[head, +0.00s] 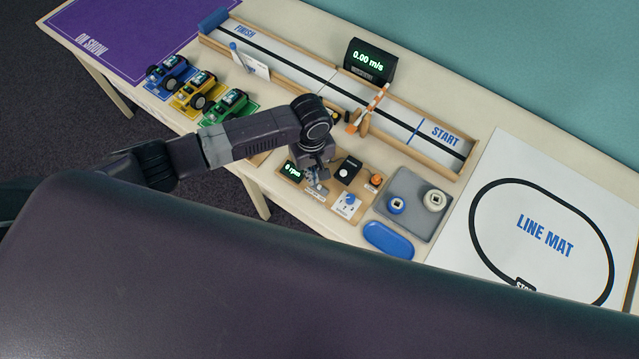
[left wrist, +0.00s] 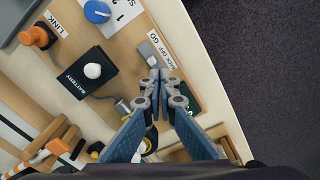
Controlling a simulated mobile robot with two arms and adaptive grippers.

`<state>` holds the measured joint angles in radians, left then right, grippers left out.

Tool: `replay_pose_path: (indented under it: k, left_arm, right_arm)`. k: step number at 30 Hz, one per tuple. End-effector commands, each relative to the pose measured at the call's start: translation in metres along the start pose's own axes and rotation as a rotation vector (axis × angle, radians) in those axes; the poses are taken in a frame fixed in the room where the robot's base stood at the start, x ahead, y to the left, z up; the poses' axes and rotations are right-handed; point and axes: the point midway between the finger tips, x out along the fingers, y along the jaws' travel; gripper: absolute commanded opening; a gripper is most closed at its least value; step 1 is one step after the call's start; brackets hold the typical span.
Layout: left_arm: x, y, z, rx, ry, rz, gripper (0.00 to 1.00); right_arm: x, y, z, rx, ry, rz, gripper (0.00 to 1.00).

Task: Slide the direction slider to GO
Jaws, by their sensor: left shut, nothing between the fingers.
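The direction slider (left wrist: 148,53) is a small grey plate on the wooden board, beside a label strip reading BACK, OFF and GO in the left wrist view. GO is at the end nearer the blue dial. My left gripper (left wrist: 159,75) is shut and empty, its fingertips at the BACK end of the slider. I cannot tell whether they touch it; the fingertips hide part of it, and the knob's position is unclear. In the head view my left gripper (head: 317,186) is over the board's left part, beside the rpm display (head: 292,172). My right gripper is not in view.
Close by are the black battery box (left wrist: 88,73), the orange LINK knob (left wrist: 36,37) and the blue dial (left wrist: 97,11). A grey tray (head: 408,184) with two round parts and a blue dish (head: 388,240) stand to the right. The test track (head: 400,130) runs behind.

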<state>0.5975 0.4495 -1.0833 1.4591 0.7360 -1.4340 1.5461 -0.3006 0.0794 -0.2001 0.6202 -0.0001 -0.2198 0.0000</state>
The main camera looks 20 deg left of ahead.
Motion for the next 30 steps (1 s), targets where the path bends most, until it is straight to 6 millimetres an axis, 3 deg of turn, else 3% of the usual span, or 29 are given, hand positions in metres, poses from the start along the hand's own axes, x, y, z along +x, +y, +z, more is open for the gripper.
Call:
replay_pose_path:
  k: [12, 30]
  left_arm:
    - [0.013, 0.0, 0.0, 0.0, -0.001, 0.0, 0.0]
    - [0.008, 0.0, 0.001, 0.0, -0.001, 0.0, 0.0]
  right_arm:
    - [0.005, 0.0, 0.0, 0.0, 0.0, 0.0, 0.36]
    - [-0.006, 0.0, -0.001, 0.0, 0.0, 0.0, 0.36]
